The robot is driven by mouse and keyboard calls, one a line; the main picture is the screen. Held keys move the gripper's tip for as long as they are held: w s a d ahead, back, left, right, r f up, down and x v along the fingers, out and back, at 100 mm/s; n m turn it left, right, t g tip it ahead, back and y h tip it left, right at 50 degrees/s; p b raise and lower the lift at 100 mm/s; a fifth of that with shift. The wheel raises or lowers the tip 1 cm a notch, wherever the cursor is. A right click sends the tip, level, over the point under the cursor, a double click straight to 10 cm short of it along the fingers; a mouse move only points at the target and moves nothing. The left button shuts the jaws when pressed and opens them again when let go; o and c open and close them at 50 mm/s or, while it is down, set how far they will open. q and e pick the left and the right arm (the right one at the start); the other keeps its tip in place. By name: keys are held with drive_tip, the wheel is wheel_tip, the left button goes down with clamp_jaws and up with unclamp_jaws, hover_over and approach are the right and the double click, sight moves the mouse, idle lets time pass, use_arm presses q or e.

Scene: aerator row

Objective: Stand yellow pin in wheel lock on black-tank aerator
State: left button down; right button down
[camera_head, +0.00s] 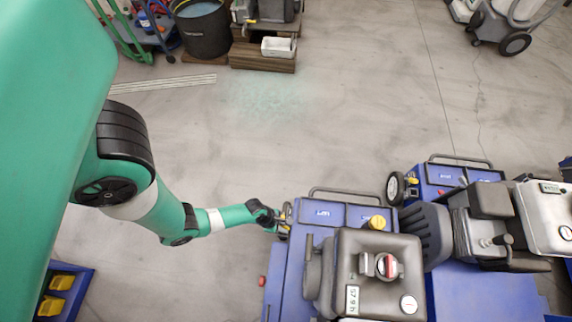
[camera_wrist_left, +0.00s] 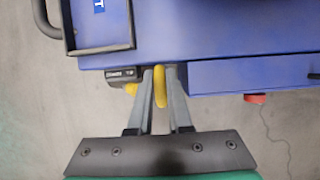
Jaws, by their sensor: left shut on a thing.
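The black-tank aerator (camera_head: 377,262) stands at the lower middle of the head view, a blue machine with a black tank on top. My left gripper (camera_head: 282,222) is at its left side. In the left wrist view my left gripper (camera_wrist_left: 160,74) is shut on the yellow pin (camera_wrist_left: 160,88), whose rounded yellow part shows between the fingers. The gripper is at the blue body's edge (camera_wrist_left: 220,40). Just left of the fingers is a black labelled part (camera_wrist_left: 124,74) with a bit of yellow under it; I cannot tell if it is the wheel lock. My right gripper is not in view.
A second blue aerator (camera_head: 440,178) with a grey metal tank (camera_head: 548,215) stands close on the right. Crates and a bucket (camera_head: 202,28) are at the back. The floor between is clear.

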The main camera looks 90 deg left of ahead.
use_arm(q)
drive_tip(key=shift+f+b, duration=0.85)
drive_tip(key=shift+f, duration=0.2)
drive_tip(key=shift+f, duration=0.15)
drive_tip(key=c, duration=0.8)
unclamp_jaws()
drive_tip(key=shift+o, duration=0.2)
drive_tip(key=p+v, duration=0.8)
drive_tip(key=v, duration=0.3)
drive_tip(key=shift+r+p, duration=0.3)
drive_tip(key=shift+r, duration=0.05)
drive_tip(key=shift+s+a, duration=0.1)
